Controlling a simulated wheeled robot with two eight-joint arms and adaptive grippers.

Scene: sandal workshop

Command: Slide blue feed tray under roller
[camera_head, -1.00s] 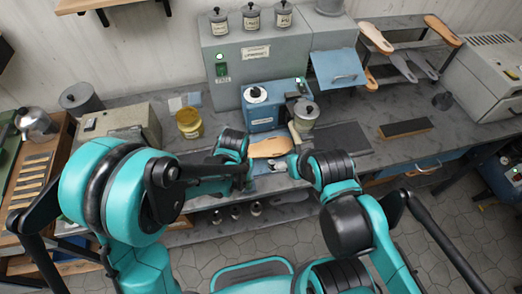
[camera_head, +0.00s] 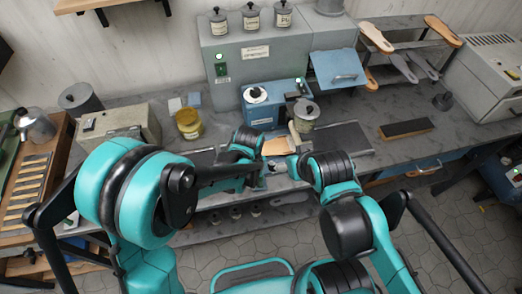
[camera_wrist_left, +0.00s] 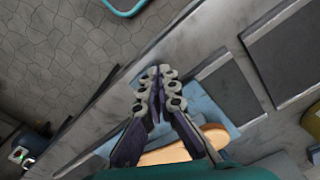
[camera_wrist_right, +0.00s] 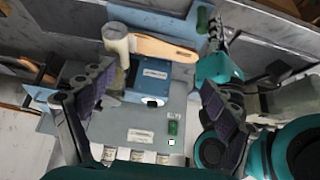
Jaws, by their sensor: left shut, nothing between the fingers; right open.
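The blue feed tray (camera_wrist_left: 208,98) lies in front of the small blue roller machine (camera_head: 262,112), with a tan sole (camera_head: 277,146) on it. The tray (camera_wrist_right: 150,17) and sole (camera_wrist_right: 165,50) also show in the right wrist view. My left gripper (camera_wrist_left: 158,80) is shut and empty, its tips over the tray's near side and the bench edge. I cannot tell whether it touches the tray. My right gripper (camera_wrist_right: 150,88) is open and empty, its fingers spread before the machine. In the head view the arms hide much of the tray, and the roller is not clearly visible.
A lidded pot (camera_head: 306,112) stands at the machine's right. A yellow jar (camera_head: 189,123) stands to the left. Dark flat plates (camera_head: 340,138) lie on both sides of the tray. A large grey cabinet (camera_head: 245,60) stands behind.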

